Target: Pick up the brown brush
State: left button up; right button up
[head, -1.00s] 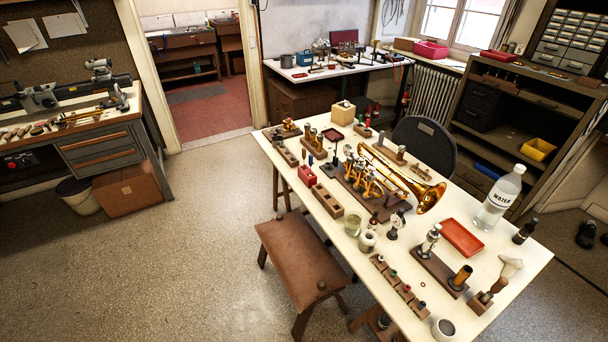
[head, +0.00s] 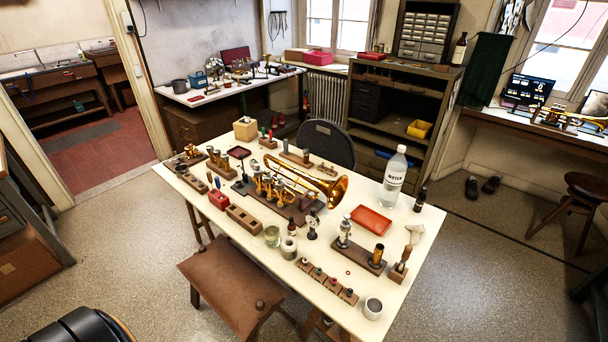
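The brown brush (head: 405,254) is near the right end of the white table (head: 430,232). It has a brown handle and pale bristles at its top, and it stands slightly tilted. Its lower end is at a small wooden block (head: 398,274); I cannot tell exactly how it sits there. Neither of my grippers shows in the head view, and nothing is touching the brush.
A brass horn (head: 322,188) lies mid-table. A brown stool (head: 232,285) stands at the front.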

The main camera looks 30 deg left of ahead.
aim_at(208, 173)
jog(key=j+z, duration=0.35)
jog(key=j, duration=5)
jog(key=k, duration=0.05)
